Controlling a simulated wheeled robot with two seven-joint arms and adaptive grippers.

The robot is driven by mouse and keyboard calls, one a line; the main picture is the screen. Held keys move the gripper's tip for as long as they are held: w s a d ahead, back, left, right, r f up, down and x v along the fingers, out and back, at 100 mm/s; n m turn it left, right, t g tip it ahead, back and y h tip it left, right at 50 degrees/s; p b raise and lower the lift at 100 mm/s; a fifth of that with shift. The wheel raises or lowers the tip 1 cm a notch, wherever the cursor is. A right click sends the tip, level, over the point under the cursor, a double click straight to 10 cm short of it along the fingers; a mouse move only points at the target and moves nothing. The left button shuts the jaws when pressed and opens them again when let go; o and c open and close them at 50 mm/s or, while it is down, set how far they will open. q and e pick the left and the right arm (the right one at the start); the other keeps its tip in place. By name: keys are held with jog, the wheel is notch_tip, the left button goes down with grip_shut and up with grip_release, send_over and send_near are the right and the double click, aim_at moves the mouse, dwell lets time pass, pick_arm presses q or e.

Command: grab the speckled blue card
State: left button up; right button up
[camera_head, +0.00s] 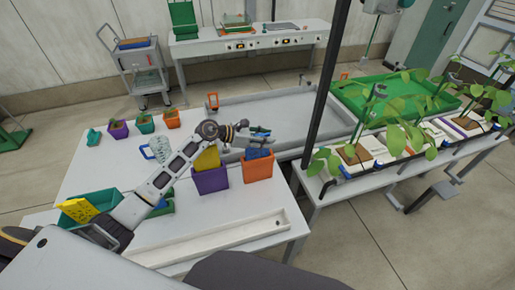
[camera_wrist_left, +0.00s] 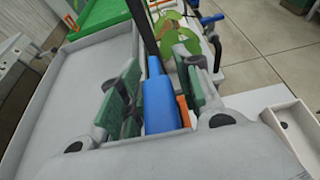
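A blue card (camera_head: 258,153) stands in an orange pot (camera_head: 258,170) on the white table; its speckles are too small to make out. My left gripper (camera_head: 261,136) is just above this pot, fingers apart. In the left wrist view the blue card (camera_wrist_left: 159,104) shows between the two green-padded fingers, with gaps at its sides, so it does not look gripped. A strip of the orange pot (camera_wrist_left: 184,111) shows beside it. My right gripper is not in view.
A purple pot (camera_head: 210,181) with a yellow card (camera_head: 207,158) stands just left of the orange pot. A clear jug (camera_head: 158,149) and small pots stand farther left. A long white trough (camera_head: 215,240) lies in front. A dark post (camera_head: 325,85) rises to the right.

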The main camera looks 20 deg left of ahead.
pick_arm(q)
jog(key=shift+d, duration=0.1)
jog(key=shift+f, duration=0.1)
jog(key=shift+c, duration=0.4)
grip_shut()
notch_tip(320, 180, up, 10)
jog(key=shift+f+b, duration=0.25)
jog(key=shift+b, duration=0.5)
jog(key=shift+r, duration=0.4)
